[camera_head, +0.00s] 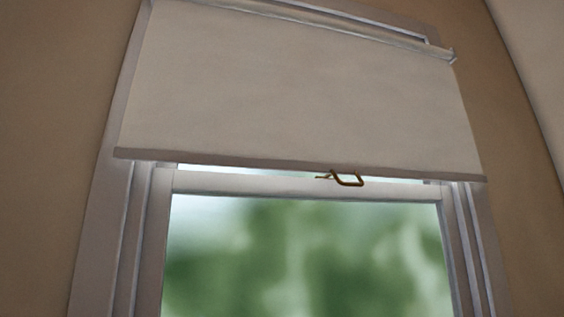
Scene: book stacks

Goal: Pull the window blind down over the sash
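A pale roller blind (300,95) hangs over the upper part of the window, seen from below and tilted in the head view. Its bottom bar (250,163) lies just above the top rail of the sash (300,187). A small brown loop handle (348,181) hangs from the bar, a little right of its middle, in front of the rail. The sash glass below is uncovered and shows blurred green. My gripper is not in view.
A roller tube or rail (400,42) runs along the top of the blind. The white window frame (97,230) stands out at both sides, with tan wall (45,150) beyond. Nothing stands in front of the window in this view.

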